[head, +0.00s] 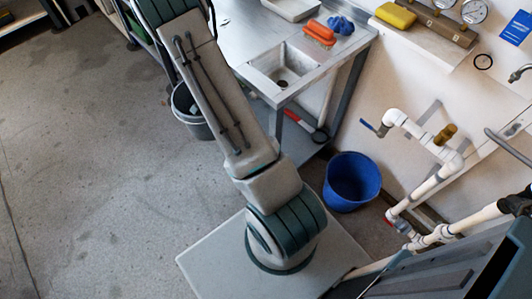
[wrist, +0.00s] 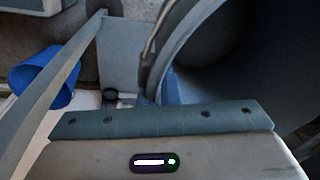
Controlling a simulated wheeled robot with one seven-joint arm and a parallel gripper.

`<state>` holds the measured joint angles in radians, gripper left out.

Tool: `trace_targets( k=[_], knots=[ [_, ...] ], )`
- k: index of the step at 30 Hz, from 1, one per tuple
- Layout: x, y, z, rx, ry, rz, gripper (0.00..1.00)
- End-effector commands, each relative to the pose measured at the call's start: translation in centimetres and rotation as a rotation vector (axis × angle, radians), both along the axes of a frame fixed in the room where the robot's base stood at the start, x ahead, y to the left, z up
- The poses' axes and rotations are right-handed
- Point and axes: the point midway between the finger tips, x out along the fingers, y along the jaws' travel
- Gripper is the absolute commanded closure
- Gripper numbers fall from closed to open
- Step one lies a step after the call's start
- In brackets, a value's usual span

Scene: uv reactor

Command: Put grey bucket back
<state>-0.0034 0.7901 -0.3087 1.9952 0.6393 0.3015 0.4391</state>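The grey bucket (head: 193,130) stands at the left end of the sink table in the head view, partly hidden behind my arm. In the wrist view a large, dark, rounded shape with a curved rim fills the right side; it looks like the grey bucket (wrist: 190,85) seen very close. My gripper (wrist: 160,120) shows only as its teal edge and grey body at the bottom of the wrist view. Its fingertips are hidden, so I cannot tell whether it is open or touching the bucket. In the head view the gripper is out of sight.
A blue bucket (head: 352,184) stands on the floor right of the table, and shows at left in the wrist view (wrist: 45,82). The metal sink table (head: 250,50) holds an orange brush (head: 320,32) and blue gloves (head: 341,25). White pipes (head: 430,185) line the right wall. The left floor is clear.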

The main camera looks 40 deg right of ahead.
Motion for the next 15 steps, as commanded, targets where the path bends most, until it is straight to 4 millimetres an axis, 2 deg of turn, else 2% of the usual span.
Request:
trace_targets(
  k=[1,3,15],
  knots=[
    [0.1,-0.9,-3.0,-0.002,0.0,-0.064,1.0],
    [0.2,-2.0,-5.2,-0.002,0.0,-0.16,1.0],
    [-0.1,-8.1,-15.5,-0.001,0.0,-0.642,1.0]
  ],
)
